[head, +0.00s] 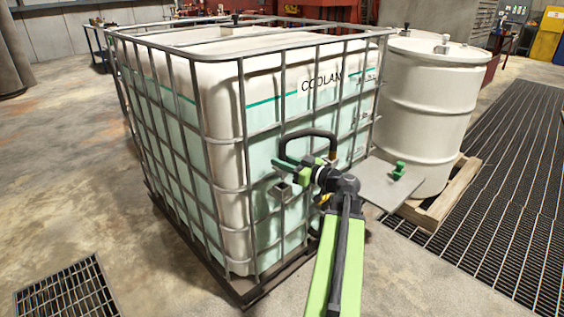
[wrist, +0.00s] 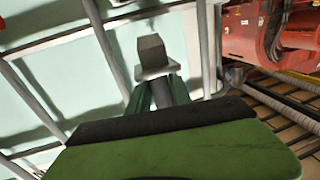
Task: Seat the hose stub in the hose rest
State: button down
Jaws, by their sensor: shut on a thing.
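My gripper (head: 314,169), green and black, is at the front face of the caged coolant tank. It is shut on what appears to be the hose stub, mostly hidden by the gripper in the head view. A black hose loop (head: 308,134) arches just above it. In the wrist view, my gripper's green fingers (wrist: 154,92) flank a dark part, with a grey square-ended block (wrist: 152,54) at their tips. I cannot tell whether the block belongs to the stub. A small square metal socket on the cage, likely the hose rest (head: 282,190), is left of and below my gripper, apart from it.
The cage bars (head: 244,150) of the coolant tank (head: 300,104) are close around my gripper. A grey shelf plate (head: 378,184) with a green fitting (head: 398,170) juts out at right. A white drum (head: 428,110) stands on a pallet behind it.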

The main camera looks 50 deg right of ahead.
jog(key=shift+f+b, duration=3.2)
jog(key=shift+f, duration=0.2)
jog(key=c, duration=1.1)
grip_release()
jog(key=s+d, duration=0.2)
jog(key=s, duration=1.5)
jog(key=shift+s, duration=0.15)
jog(key=shift+d, duration=0.1)
